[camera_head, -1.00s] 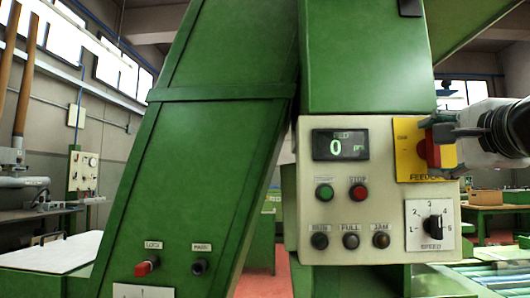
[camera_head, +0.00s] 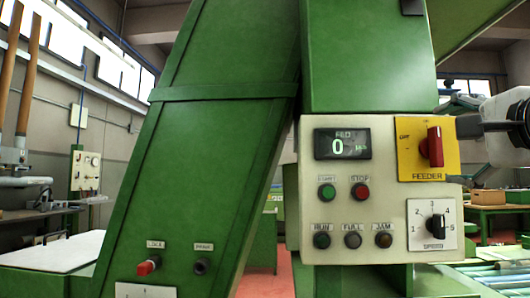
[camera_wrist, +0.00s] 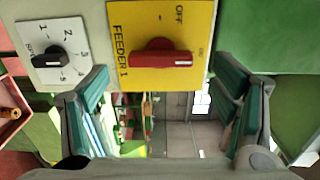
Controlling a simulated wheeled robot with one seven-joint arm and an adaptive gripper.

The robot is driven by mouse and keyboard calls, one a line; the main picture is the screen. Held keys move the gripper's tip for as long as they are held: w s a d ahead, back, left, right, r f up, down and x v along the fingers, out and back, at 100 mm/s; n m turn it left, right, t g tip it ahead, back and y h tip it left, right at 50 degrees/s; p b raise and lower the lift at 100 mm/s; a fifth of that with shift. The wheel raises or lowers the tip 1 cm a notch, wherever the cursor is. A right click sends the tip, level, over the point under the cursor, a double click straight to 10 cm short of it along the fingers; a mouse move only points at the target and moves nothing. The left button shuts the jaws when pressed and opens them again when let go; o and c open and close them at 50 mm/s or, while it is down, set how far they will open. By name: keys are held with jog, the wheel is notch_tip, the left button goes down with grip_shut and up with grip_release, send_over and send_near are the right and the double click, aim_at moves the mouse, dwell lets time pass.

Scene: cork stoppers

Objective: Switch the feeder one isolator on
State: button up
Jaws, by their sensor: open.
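The feeder isolator is a yellow plate (camera_head: 411,163) with a red handle (camera_head: 434,147), at the right of the control panel. In the head view the handle stands upright. In the wrist view the plate reads FEEDER 1 and OFF, and the red handle (camera_wrist: 160,57) lies lengthwise across the picture. Its white line is at the right end, pointing at a small label that looks like ON, away from OFF. My gripper (camera_head: 463,154) is just right of the plate, open and empty. In the wrist view its spread fingers (camera_wrist: 163,88) are apart from the handle.
The cream panel (camera_head: 308,225) also carries a lit display (camera_head: 342,144), START and STOP buttons, several lamps and a speed knob (camera_head: 435,226) below the isolator. A green sloping housing (camera_head: 205,130) stands left. Rollers (camera_head: 490,277) lie at lower right.

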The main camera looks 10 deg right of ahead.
jog(key=v, duration=0.8)
jog(key=shift+s, duration=0.2)
